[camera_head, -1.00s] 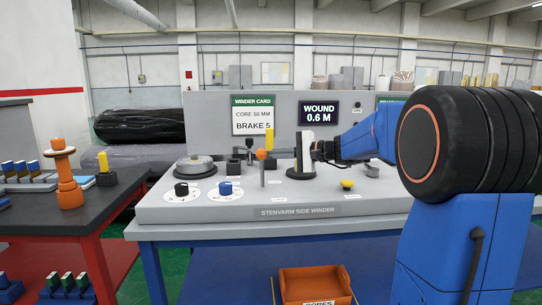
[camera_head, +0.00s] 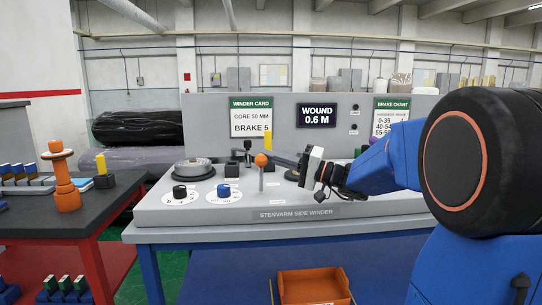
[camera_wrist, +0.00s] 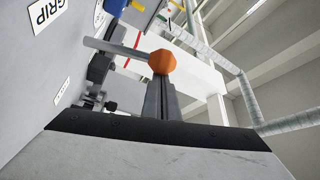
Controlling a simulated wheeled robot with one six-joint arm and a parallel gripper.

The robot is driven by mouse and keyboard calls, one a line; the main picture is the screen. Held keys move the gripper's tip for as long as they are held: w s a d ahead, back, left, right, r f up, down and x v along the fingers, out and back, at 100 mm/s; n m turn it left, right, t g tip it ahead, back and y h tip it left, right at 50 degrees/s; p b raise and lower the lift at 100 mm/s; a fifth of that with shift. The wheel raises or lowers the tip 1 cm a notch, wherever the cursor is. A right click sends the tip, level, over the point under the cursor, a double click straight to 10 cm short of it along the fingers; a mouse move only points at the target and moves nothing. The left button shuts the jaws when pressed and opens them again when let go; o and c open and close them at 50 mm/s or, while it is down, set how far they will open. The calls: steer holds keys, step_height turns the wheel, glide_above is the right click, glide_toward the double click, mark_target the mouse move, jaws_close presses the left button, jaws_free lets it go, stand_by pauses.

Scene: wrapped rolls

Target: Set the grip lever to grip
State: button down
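The grip lever has an orange ball knob (camera_head: 261,160) on a thin grey stem. It stands near the front middle of the winder's top. In the wrist view the knob (camera_wrist: 162,62) is just beyond my fingertips, and the stem runs left from it. My gripper (camera_head: 281,160) reaches in from the right at knob height. In the wrist view its narrow grey fingers (camera_wrist: 163,90) lie close together and point at the knob. Whether they touch it is unclear.
Black and blue dials (camera_head: 223,191) sit left of the lever, with a round grey disc (camera_head: 194,168) behind. The back panel bears the winder card (camera_head: 250,115) and the display (camera_head: 317,114). An orange bin (camera_head: 312,286) is below. A dark side table (camera_head: 95,213) stands left.

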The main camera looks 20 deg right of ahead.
steer(key=shift+s+a+f, duration=0.2)
steer(key=shift+s+a, duration=0.05)
steer(key=shift+s, duration=0.55)
steer(key=shift+s+a+f, duration=0.2)
steer(key=shift+s, duration=0.55)
steer(key=shift+s+f, duration=0.1)
steer(key=shift+a+f, duration=0.1)
steer(key=shift+f, duration=0.05)
glide_toward(266, 162)
steer(key=w+d, duration=0.1)
steer(key=w+d+r, duration=0.1)
steer(key=d, duration=0.1)
steer(key=shift+w+d+r, duration=0.15)
steer(key=shift+d+r, duration=0.05)
stand_by(0.3)
